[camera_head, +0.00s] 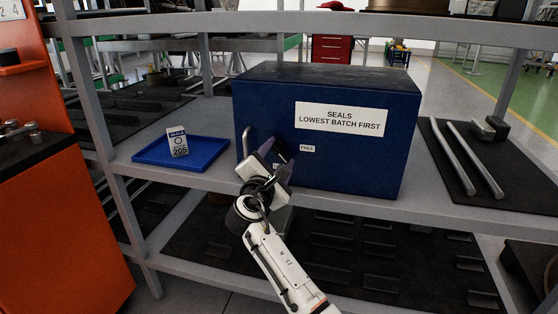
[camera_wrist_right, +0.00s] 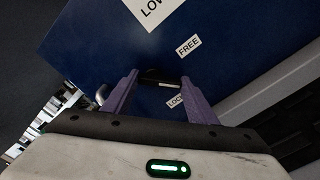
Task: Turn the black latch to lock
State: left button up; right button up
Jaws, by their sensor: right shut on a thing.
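The blue seals box (camera_head: 330,90) stands on the grey shelf, with a white label reading "SEALS LOWEST BATCH FIRST". The black latch (camera_wrist_right: 160,76) is on its front face, between the purple fingers of my right gripper (camera_wrist_right: 160,80). The gripper is shut on it. A "FREE" label (camera_wrist_right: 188,46) is above and right of the latch in the wrist view, and a "LOCK" label (camera_wrist_right: 175,101) is just below it, partly covered by a finger. In the head view my right gripper (camera_head: 277,160) hides most of the latch. My left gripper is out of view.
A metal handle (camera_head: 246,142) sticks out at the box's left front. Metal rods (camera_head: 465,160) lie on a dark mat at the right. An orange cabinet (camera_head: 50,215) stands at the far left.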

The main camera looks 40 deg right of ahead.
jog(key=m+b, duration=0.1)
jog(key=m, duration=0.1)
jog(key=m+b, duration=0.1)
jog(key=shift+w+a+f+m, duration=0.1)
jog(key=shift+f+m, duration=0.2)
jog(key=shift+m, duration=0.1)
jog(key=m+b, duration=0.2)
jog(key=m, duration=0.1)
jog(key=shift+w+a+b, duration=0.15)
jog(key=shift+b, duration=0.15)
jog(key=shift+m, duration=0.6)
jog(key=shift+r+m+b, duration=0.1)
jog(key=shift+m+b, duration=0.2)
jog(key=shift+b, duration=0.05)
jog(key=o, duration=1.1)
jog(key=shift+c, duration=0.2)
jog(key=shift+a, duration=0.15)
